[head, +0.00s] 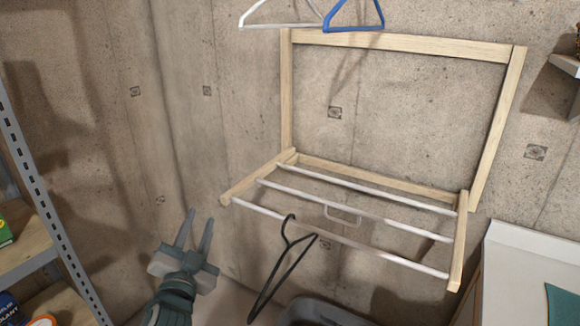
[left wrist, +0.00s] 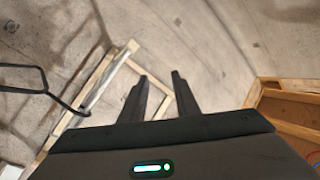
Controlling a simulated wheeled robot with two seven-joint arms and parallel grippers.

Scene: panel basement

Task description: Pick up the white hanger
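The white hanger (head: 280,26) hangs at the top edge of the head view, left of centre. Its hook and upper part are cut off by the frame. A blue hanger (head: 353,28) hangs right beside it. My left gripper (head: 198,218) is low and to the left, well below the white hanger, with fingers pointing up. Its two fingers stand apart with nothing between them, as the left wrist view also shows (left wrist: 160,75). The white hanger is not seen in the left wrist view. My right gripper is not in view.
A wooden wall rack (head: 400,43) with white rods folds out right of my left gripper. A black hanger (head: 268,295) hangs on its front rod. A metal shelf (head: 38,185) stands at the left, a white counter (head: 515,270) at the right. Bare concrete wall lies above my gripper.

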